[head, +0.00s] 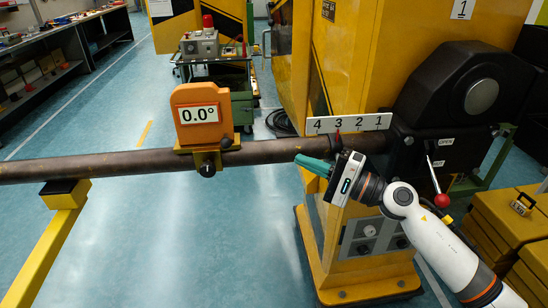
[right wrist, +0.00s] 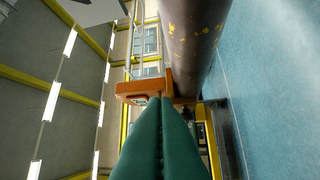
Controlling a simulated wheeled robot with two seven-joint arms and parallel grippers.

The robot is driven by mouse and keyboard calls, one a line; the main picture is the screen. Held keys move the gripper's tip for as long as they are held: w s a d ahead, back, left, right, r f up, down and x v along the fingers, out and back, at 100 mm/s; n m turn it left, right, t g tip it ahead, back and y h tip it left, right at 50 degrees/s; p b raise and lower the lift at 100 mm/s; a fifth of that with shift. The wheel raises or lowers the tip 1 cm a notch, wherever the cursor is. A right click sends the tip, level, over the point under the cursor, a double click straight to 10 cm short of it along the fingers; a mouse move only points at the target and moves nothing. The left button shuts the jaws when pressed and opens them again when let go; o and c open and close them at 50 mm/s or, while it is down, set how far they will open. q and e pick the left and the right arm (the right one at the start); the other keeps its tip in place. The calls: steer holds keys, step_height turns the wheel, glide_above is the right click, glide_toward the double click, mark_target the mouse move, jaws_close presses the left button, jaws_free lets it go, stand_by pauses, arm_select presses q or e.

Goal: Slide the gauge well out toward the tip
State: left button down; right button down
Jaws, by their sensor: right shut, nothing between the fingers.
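The gauge (head: 200,112) is an orange box with a "0.0°" display, mounted on a long dark pipe (head: 110,164) by a brass-coloured clamp (head: 207,160) with a dark knob below. It sits around the middle of the visible pipe. My right gripper (head: 299,161) is shut and empty, to the right of the gauge by the pipe's front side, with a clear gap between them. In the right wrist view its green fingers (right wrist: 160,100) point toward the orange gauge (right wrist: 130,88), with the pipe (right wrist: 190,40) alongside. My left gripper is not in view.
A white scale plate (head: 350,122) marked 4 to 1 stands behind the pipe. A lever with a red knob (head: 441,200) is near the black housing (head: 458,95). A yellow support (head: 58,235) is under the pipe at left. The pipe left of the gauge is bare.

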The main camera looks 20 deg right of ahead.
steer(key=p+x, duration=0.2)
steer(key=x, duration=0.1)
steer(key=p+x, duration=0.2)
steer(key=x, duration=0.2)
steer(key=p+x, duration=0.2)
steer(key=x, duration=0.1)
steer(key=shift+a+r, duration=0.4)
steer(key=shift+r, duration=0.05)
steer(key=shift+a+r+p, duration=0.2)
steer(key=shift+a+p, duration=0.85)
steer(key=shift+a, duration=0.15)
steer(key=shift+a+f+p, duration=0.1)
steer(key=shift+a+p, duration=0.2)
steer(key=shift+a, duration=0.3)
